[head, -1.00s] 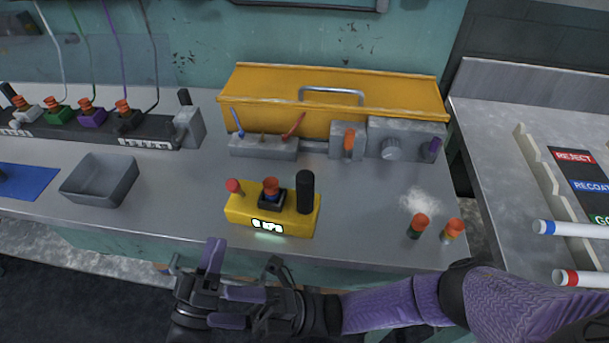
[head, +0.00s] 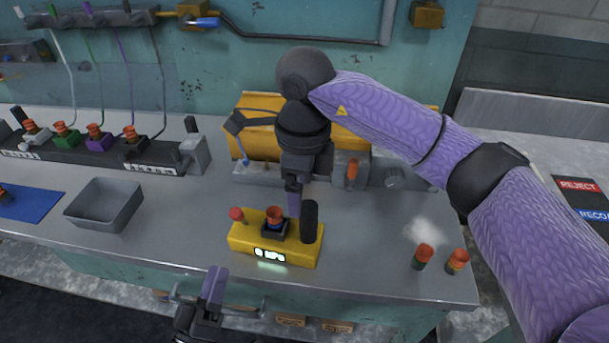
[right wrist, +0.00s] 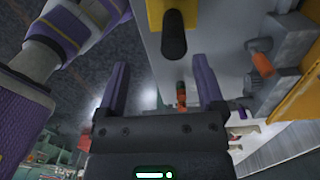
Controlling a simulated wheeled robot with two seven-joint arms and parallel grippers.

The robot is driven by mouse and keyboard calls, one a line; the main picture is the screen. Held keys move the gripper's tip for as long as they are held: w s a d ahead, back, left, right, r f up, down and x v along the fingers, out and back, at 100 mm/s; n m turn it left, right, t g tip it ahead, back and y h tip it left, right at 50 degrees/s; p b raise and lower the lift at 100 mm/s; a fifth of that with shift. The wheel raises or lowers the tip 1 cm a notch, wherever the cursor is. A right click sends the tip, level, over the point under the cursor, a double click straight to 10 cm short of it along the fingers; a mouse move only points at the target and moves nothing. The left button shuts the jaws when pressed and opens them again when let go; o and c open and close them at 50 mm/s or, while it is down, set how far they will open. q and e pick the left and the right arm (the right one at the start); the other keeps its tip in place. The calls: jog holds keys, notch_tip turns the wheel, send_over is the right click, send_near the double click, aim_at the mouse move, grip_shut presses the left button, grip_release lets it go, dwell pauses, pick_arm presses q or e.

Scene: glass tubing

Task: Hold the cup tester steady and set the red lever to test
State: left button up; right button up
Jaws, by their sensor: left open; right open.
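The yellow cup tester (head: 245,246) sits on the bench near its front edge, display lit. A red-topped lever (head: 237,214) stands at its left end, an orange cup (head: 274,215) sits in its middle socket, and a black upright handle (head: 310,222) is at its right. My right gripper (head: 293,203) is open, pointing down just behind the tester, between cup and handle in the picture; contact cannot be told. In the right wrist view, the black handle (right wrist: 173,35) lies beyond its open fingers (right wrist: 164,90). My left gripper (head: 224,296) is open in front of the bench, partly cut off.
A grey tray (head: 104,207) and a row of cup sockets (head: 90,150) are at left. Two orange-topped cups (head: 423,257) stand at right. My right arm hides much of the yellow toolbox (head: 255,112) and the grey lever block (head: 255,173) behind the tester.

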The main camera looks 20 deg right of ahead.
aim_at(308, 220)
jog(key=shift+w+d+r+m+h, duration=0.15)
jog(key=shift+d+m, duration=0.15)
jog(key=shift+m, duration=0.1)
jog(key=shift+w+d+r+m+h, duration=0.1)
jog(key=shift+d+r+m+h, duration=0.05)
jog(key=shift+d+m, duration=0.2)
jog(key=shift+d+f+m, duration=0.1)
jog(key=shift+f+m, duration=0.1)
jog(key=shift+m, duration=0.15)
notch_tip(308, 220, down, 10)
jog(key=shift+r, duration=0.25)
grip_shut()
